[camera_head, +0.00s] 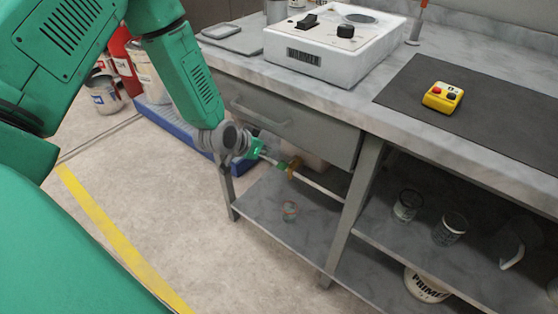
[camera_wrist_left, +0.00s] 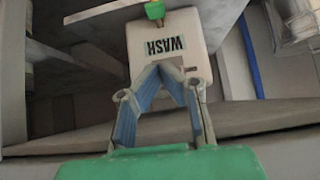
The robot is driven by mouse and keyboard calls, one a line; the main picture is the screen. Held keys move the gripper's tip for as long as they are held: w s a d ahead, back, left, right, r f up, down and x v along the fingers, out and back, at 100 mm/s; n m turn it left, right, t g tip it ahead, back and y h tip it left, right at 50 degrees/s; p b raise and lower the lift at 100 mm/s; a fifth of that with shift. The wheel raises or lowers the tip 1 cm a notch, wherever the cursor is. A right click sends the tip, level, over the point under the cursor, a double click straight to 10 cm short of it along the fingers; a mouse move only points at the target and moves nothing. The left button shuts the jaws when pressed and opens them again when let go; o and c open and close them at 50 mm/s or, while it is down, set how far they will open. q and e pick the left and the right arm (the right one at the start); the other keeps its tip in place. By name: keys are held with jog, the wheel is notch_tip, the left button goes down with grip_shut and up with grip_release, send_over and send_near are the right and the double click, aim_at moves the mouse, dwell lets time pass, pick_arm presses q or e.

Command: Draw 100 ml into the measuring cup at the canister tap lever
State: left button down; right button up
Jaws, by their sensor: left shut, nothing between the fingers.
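The pale canister with a WASH label (camera_wrist_left: 165,45) stands under the drawer; in the head view its body (camera_head: 315,161) is mostly hidden. A small orange-yellow tap part (camera_head: 294,168) shows at its front, with a green piece beside it. In the wrist view a green piece (camera_wrist_left: 155,10) is at the canister's top edge. My left gripper (camera_head: 270,158) is shut and empty, its fingertips (camera_wrist_left: 161,67) in front of the canister. I cannot tell whether they touch it. My right gripper is out of view.
The drawer (camera_head: 290,124) and worktop edge lie above my left gripper. A table leg (camera_head: 349,220) stands to the right. The floor at left is open.

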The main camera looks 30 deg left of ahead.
pick_arm(q)
jog(key=b, duration=0.4)
send_over(284, 164)
jog(key=s, duration=0.2)
jog(key=f, duration=0.7)
jog(key=shift+a+f, duration=0.25)
jog(key=shift+f, duration=0.05)
notch_tip(284, 164, down, 2)
jog(key=shift+f, duration=0.15)
jog(key=shift+d+f+b, duration=0.2)
jog(key=shift+f+b, duration=0.25)
jog(key=shift+f, duration=0.1)
